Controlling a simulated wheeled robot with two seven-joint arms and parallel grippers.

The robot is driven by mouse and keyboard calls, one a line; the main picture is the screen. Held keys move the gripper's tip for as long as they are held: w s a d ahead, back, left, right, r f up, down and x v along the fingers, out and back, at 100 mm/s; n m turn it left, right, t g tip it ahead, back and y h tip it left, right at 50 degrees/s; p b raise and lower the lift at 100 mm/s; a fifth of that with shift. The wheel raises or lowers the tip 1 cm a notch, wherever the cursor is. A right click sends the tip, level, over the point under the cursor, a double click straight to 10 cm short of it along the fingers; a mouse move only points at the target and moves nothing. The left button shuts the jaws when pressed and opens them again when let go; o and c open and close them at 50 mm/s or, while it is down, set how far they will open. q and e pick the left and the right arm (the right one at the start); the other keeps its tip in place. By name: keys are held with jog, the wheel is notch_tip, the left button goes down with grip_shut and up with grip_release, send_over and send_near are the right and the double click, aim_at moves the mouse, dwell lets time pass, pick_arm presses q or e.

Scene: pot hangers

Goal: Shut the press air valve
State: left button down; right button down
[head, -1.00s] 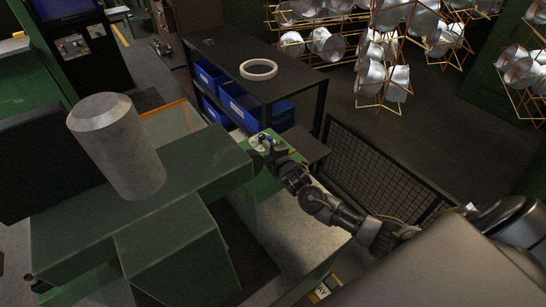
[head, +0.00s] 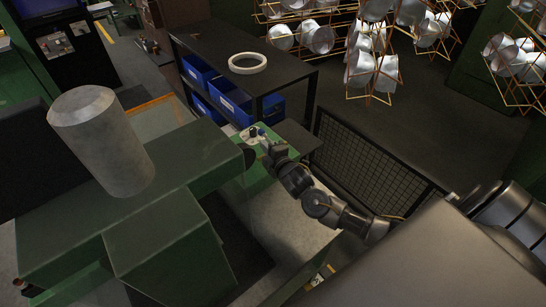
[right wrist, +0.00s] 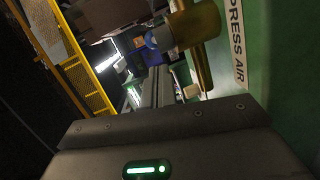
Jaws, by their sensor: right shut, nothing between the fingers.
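The press air valve (right wrist: 203,35) shows in the right wrist view as a brass body and pipe with a grey part ending in a blue tip at its left. A white "PRESS AIR" label (right wrist: 237,40) is beside it on a green surface. In the head view my right gripper (head: 266,144) is at the small green box (head: 262,158) on the press's right side, close to a small blue part. The gripper is shut and empty. I cannot tell whether it touches the valve. My left gripper is out of view.
The green press (head: 150,195) carries a large grey cylinder (head: 102,140). Behind is a black table (head: 210,55) with a white ring (head: 247,63) and blue bins (head: 227,96). A black mesh fence (head: 365,170) stands to the right. Wire racks of pots hang at the upper right.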

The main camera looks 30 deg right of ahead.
jog(key=s, duration=0.6)
jog(key=shift+r+b, duration=0.45)
jog(key=shift+a, duration=0.1)
